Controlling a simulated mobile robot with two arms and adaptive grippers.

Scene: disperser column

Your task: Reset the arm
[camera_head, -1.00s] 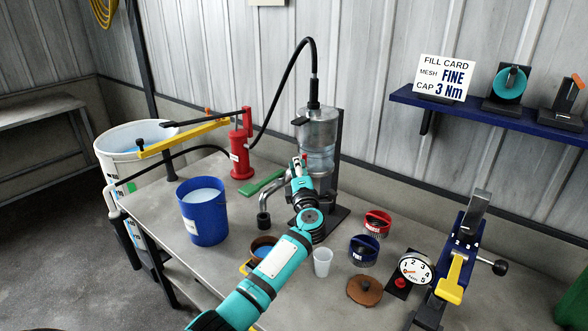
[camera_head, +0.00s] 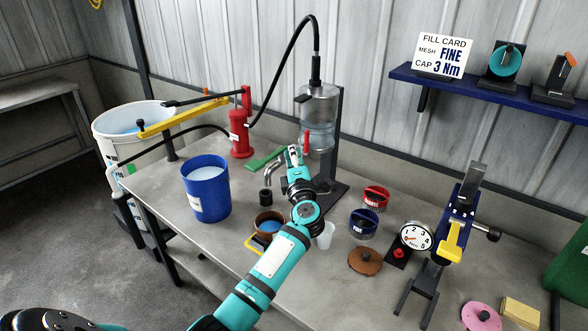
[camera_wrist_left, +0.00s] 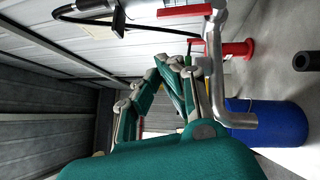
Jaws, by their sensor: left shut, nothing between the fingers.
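My left arm reaches across the table in the head view. Its gripper (camera_head: 295,156) is beside the front of the clear disperser column (camera_head: 318,112), close to a small red lever (camera_head: 306,142). The gripper is shut and empty. In the left wrist view the gripper fingers (camera_wrist_left: 168,75) are closed together beside the column's metal spout (camera_wrist_left: 216,80). The spout also shows in the head view (camera_head: 270,172), left of the gripper. I cannot tell whether the gripper touches the column. My right gripper is not seen.
A blue bucket (camera_head: 206,190), a red pump (camera_head: 240,135) and a brown bowl (camera_head: 268,224) stand left of the arm. A white cup (camera_head: 326,236), red cap (camera_head: 375,197), blue cap (camera_head: 363,222), brown disc (camera_head: 365,261) and dial gauge (camera_head: 416,236) are to the right.

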